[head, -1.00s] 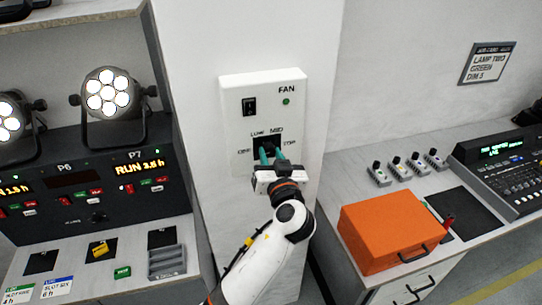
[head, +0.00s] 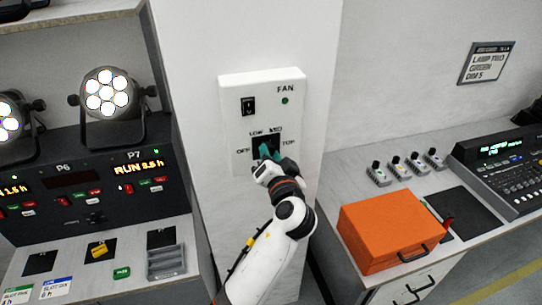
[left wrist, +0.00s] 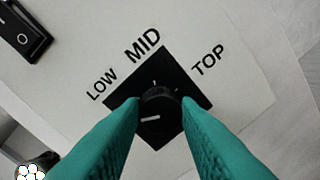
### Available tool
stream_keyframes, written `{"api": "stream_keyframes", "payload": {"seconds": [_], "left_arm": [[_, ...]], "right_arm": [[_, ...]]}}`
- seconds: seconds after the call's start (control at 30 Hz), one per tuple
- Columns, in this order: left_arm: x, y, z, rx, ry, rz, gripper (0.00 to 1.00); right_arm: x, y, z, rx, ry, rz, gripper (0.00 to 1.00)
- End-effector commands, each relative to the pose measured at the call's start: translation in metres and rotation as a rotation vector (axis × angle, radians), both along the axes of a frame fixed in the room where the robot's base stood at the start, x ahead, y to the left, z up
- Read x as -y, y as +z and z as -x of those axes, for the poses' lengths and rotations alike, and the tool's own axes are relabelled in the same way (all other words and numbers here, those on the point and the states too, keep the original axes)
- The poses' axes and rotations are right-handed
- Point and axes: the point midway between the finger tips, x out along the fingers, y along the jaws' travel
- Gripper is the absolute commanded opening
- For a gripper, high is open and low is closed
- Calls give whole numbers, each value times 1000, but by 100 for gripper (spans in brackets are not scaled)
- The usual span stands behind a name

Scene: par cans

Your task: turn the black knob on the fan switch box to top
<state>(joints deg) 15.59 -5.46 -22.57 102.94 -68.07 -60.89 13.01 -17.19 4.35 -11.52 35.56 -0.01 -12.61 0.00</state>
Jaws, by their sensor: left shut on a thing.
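The black knob (left wrist: 160,104) sits on a black square plate on the white fan switch box (head: 236,98). In the left wrist view a short white line on the knob lies at its lower left, away from the TOP label (left wrist: 207,60); the OFF label is out of that view. My left gripper (head: 265,152) is at the plate, its teal fingers shut on the knob from both sides. In the head view the fingers and wrist largely hide the knob. My right gripper is in neither view.
A black rocker switch (head: 249,106) and a green light (head: 285,100) are on the box above the plate. An orange case (head: 385,228) stands on the right counter. A dark control rack (head: 95,180) is at the left.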

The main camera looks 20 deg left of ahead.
Motion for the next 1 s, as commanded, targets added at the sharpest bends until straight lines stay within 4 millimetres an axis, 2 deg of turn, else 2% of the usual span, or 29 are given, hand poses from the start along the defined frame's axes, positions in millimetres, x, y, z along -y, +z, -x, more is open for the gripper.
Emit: {"api": "stream_keyframes", "payload": {"seconds": [1.0], "left_arm": [[0, 2, -1, -537, 6, -800, 6]], "right_arm": [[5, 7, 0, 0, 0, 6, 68]]}}
